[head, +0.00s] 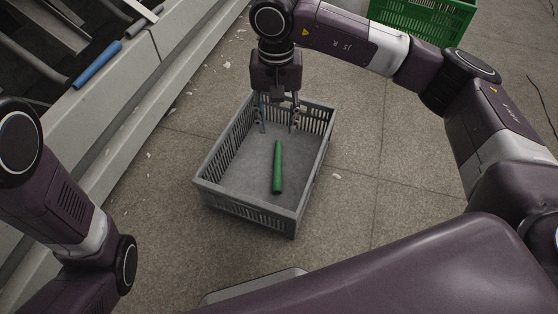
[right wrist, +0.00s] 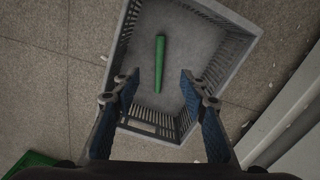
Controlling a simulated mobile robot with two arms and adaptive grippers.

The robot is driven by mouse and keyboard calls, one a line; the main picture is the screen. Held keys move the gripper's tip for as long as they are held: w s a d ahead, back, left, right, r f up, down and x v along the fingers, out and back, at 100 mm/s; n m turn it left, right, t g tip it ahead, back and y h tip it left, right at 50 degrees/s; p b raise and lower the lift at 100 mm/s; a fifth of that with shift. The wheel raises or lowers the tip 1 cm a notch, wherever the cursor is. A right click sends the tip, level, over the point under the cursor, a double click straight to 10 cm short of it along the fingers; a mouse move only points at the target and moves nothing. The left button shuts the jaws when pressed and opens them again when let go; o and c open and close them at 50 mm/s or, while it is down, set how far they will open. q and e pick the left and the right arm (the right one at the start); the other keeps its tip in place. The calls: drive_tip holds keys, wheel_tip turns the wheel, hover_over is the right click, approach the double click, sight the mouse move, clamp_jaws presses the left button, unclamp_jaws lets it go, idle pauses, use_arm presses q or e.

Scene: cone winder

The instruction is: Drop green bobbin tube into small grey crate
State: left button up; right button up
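The green bobbin tube (head: 278,167) lies inside the small grey crate (head: 248,212), apart from the crate's walls. It also shows in the right wrist view (right wrist: 160,64), lying on the crate floor (right wrist: 146,90). My right gripper (head: 277,130) is above the far end of the crate, pointing down. Its fingers are spread wide and nothing is between them; in the right wrist view the open fingers (right wrist: 160,82) stand on either side below the tube. My left arm shows at the left edge of the head view, but its gripper is out of the picture.
A green crate (head: 424,20) stands on the floor at the top right. A grey machine frame (head: 125,105) runs along the left, with a blue tube (head: 97,64) on it. The tiled floor right of the grey crate is clear.

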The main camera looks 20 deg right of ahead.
drive_tip(key=shift+r, duration=2.3)
drive_tip(key=shift+a, duration=0.1)
